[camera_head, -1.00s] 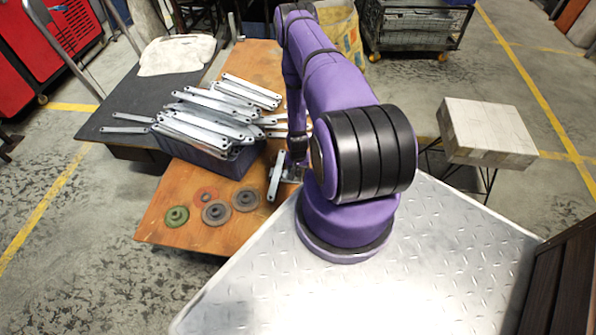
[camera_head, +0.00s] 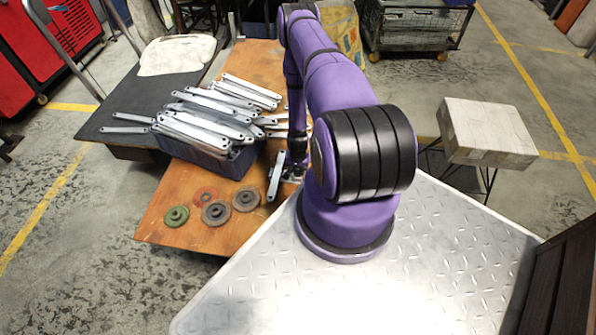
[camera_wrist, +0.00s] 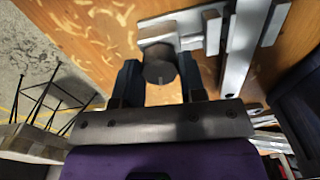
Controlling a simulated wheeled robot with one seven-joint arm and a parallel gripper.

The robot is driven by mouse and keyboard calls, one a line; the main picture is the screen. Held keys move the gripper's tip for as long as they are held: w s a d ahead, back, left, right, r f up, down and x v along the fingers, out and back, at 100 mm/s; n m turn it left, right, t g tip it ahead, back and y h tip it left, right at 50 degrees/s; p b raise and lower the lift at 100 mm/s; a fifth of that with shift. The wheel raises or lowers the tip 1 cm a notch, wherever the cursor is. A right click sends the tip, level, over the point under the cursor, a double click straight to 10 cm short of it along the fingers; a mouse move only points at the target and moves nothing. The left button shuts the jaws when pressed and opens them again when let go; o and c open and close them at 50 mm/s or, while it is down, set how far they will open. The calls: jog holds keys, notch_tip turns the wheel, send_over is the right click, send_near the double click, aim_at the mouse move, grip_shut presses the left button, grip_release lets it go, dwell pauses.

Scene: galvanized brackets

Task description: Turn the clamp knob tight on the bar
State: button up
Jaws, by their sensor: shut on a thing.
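The clamp knob (camera_wrist: 160,68) is a dark grey cylinder in the wrist view. My gripper (camera_wrist: 158,78) has one dark finger on each side of it and is shut on it. The metal clamp body (camera_wrist: 185,28) lies just beyond the knob, over the wooden table. A long flat silver bar (camera_wrist: 243,45) runs beside the clamp; the contact between them is unclear. In the head view the bar (camera_head: 276,175) lies at the table's right part, and the clamp (camera_head: 294,175) is mostly hidden by my arm and gripper (camera_head: 296,162).
A blue-grey crate (camera_head: 225,165) heaped with silver brackets (camera_head: 215,115) stands left of my gripper on the wooden table (camera_head: 165,215). Several grinding discs (camera_head: 216,213) lie near the front edge. A white-topped stool (camera_head: 487,132) stands at the right.

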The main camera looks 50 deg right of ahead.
jog(key=m, duration=1.4)
jog(key=o, duration=0.5)
jog(key=shift+m, duration=0.5)
jog(key=shift+o, duration=1.4)
jog(key=shift+r, duration=3)
